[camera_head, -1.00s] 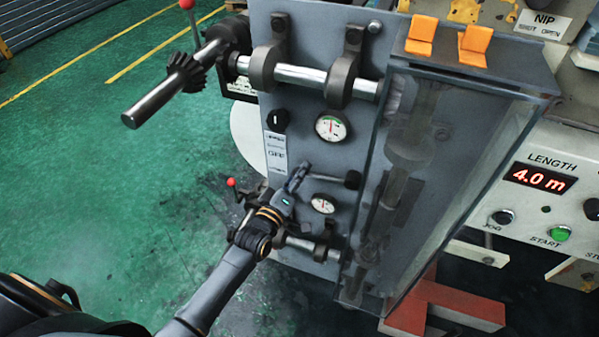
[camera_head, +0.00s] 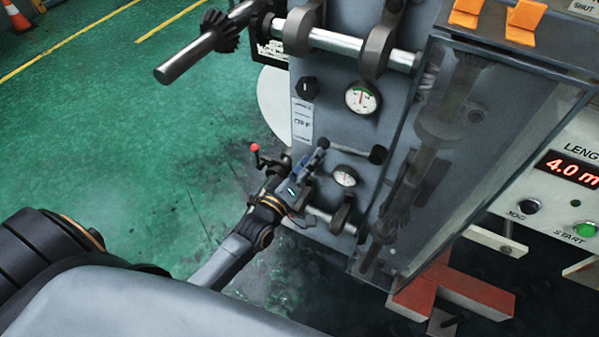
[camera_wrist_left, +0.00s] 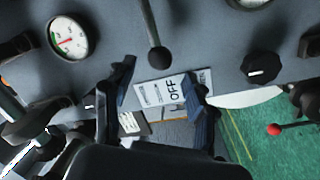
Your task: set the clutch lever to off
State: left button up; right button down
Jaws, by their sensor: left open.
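The clutch lever appears to be the dark rod (camera_head: 350,149) with a black ball knob on the grey panel, lying nearly level between the two gauges in the head view. Its knob (camera_wrist_left: 158,60) hangs at the end of the rod in the left wrist view, in line with the gap between my fingers. A white plate (camera_wrist_left: 160,92) marked OFF is behind that gap. My left gripper (camera_head: 316,160) is open, just below the knob; its fingers also show in the wrist view (camera_wrist_left: 158,74). Contact with the knob cannot be told. My right gripper is not in view.
A black rotary knob (camera_head: 308,88) and two gauges, upper (camera_head: 362,98) and lower (camera_head: 345,176), sit on the panel. A red-tipped lever (camera_head: 255,149) is left of my gripper. A clear guard (camera_head: 470,160) stands to the right. Green floor is open at left.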

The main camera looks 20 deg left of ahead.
pick_arm(q)
jog(key=s, duration=0.5)
jog(key=shift+s+a+f, duration=0.15)
jog(key=shift+s+a, duration=0.1)
jog(key=shift+a, duration=0.15)
jog(key=s+f+m+g+y, duration=0.1)
jog(key=s+f+m+g, duration=0.4)
jog(key=f, duration=1)
jog(key=s+f+m+g, duration=0.1)
jog(key=s+f+g, duration=0.35)
jog(key=f, duration=1.05)
jog(key=s+a+f+m+g, duration=0.1)
jog(key=s+f, duration=0.4)
jog(key=s, duration=0.5)
jog(key=s+f+m+g+y, duration=0.1)
jog(key=s+f+m+g, duration=0.2)
jog(key=s, duration=0.6)
jog(key=s+a+f+m+g+p, duration=0.1)
jog(key=s+f+g, duration=0.3)
jog(key=s+f, duration=0.4)
jog(key=s+m, duration=0.1)
jog(key=s, duration=0.1)
jog(key=shift+s+a+y, duration=0.3)
jog(key=shift+s, duration=0.05)
